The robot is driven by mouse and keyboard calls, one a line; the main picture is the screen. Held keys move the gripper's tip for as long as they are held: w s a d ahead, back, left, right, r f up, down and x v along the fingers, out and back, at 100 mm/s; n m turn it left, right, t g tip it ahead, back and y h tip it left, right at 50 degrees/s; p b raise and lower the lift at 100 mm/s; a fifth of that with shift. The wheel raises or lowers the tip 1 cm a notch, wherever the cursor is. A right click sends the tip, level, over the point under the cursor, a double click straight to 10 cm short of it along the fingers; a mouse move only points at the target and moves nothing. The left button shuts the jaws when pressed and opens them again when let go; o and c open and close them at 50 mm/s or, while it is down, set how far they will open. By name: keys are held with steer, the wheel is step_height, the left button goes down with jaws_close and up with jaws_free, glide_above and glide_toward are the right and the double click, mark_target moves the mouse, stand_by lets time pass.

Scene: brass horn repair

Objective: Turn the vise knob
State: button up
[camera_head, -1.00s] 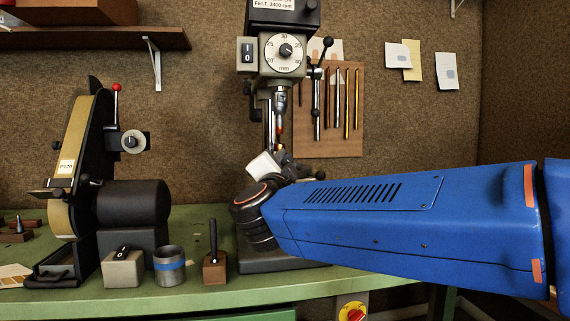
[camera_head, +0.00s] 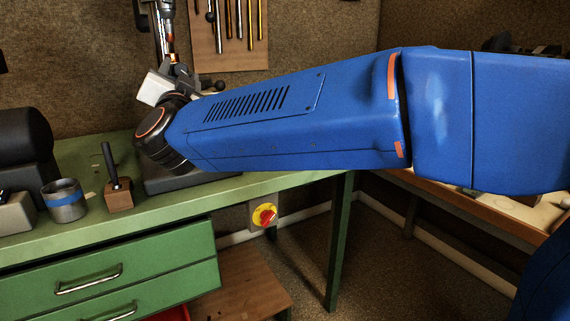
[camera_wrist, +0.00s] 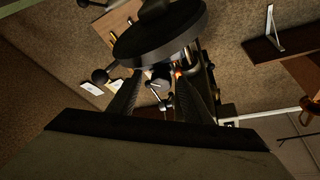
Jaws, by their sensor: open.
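In the head view, my gripper (camera_head: 155,88) shows as a pale body at the drill press (camera_head: 167,30), beyond my dark wrist. In the wrist view, the two dark fingers of my gripper (camera_wrist: 163,76) stand apart on either side of a small metal part with a thin bar (camera_wrist: 155,93). A dark round disc (camera_wrist: 158,35) lies beyond. I see no contact. The vise is mostly hidden.
The green bench (camera_head: 100,215) holds a metal cup (camera_head: 65,200) with a blue band and a wooden block with a black handle (camera_head: 117,180). A red-and-yellow switch (camera_head: 264,215) is at the bench front. Tools hang on a wall board (camera_head: 228,40). Open floor lies right of the bench.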

steer(key=s+d+f+n+y, duration=0.2)
steer(key=s+d+f+n, duration=0.15)
steer(key=s, duration=0.35)
steer(key=s+d+f+n+y, duration=0.2)
steer(key=s+d+f+n, duration=0.1)
steer(key=s+d+n, duration=0.3)
steer(key=w+d+f+g, duration=0.2)
steer(key=d+f+g, duration=0.1)
steer(key=d+f, duration=0.3)
steer(key=w+d+f+g+h, duration=0.1)
steer(key=d+f+g, duration=0.3)
steer(key=d, duration=0.5)
steer(key=shift+w+d+f, duration=0.15)
steer(key=shift+w+f, duration=0.75)
steer(key=shift+f, duration=0.4)
steer(key=shift+n, duration=0.25)
